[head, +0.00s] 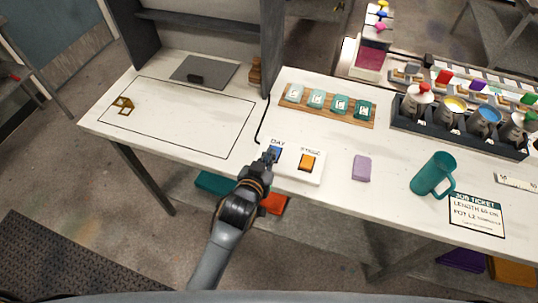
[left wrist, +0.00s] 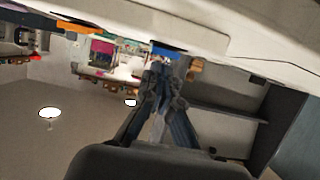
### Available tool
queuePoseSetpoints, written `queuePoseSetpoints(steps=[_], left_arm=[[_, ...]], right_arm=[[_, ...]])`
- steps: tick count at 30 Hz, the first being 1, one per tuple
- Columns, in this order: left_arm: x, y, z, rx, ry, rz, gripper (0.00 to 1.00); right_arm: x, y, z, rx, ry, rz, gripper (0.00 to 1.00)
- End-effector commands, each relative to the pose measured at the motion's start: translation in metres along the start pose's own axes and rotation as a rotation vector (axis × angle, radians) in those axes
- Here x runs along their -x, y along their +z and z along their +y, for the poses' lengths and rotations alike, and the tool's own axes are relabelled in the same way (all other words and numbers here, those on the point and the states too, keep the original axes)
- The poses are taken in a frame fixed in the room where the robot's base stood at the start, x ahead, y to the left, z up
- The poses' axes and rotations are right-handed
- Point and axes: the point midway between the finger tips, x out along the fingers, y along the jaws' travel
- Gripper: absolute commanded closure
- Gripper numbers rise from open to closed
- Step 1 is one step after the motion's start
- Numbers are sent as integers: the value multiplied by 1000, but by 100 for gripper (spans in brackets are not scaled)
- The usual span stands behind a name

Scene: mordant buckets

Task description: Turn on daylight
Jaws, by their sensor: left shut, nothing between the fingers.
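A white switch box (head: 296,163) lies near the table's front edge. It carries a blue switch (head: 275,152) labelled DAY and an orange switch (head: 307,161) with a partly legible label. My left gripper (head: 268,157) is shut and empty, with its tips at the blue switch and covering part of it. In the left wrist view the shut fingertips (left wrist: 161,64) point at the blue switch (left wrist: 166,48), and I cannot tell whether they touch it. The orange switch (left wrist: 76,28) shows to the left there. My right gripper is in neither view.
Behind are a wooden strip (head: 320,111) with several teal tiles and a dark rack (head: 461,134) of pots. The outlined area (head: 190,115) at left is mostly clear.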

Motion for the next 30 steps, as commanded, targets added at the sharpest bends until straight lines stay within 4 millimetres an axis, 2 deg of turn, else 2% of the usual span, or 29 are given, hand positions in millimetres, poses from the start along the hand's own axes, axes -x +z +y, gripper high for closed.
queuePoseSetpoints(steps=[13,20,21,30], left_arm=[[-1,6,0,0,0,2,100],[-4,21,0,0,1,74,100],[-2,14,0,-1,1,72,100],[-1,7,-1,-1,1,70,100]], right_arm=[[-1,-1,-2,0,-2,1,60],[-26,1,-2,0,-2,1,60],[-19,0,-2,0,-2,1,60],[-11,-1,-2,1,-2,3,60]])
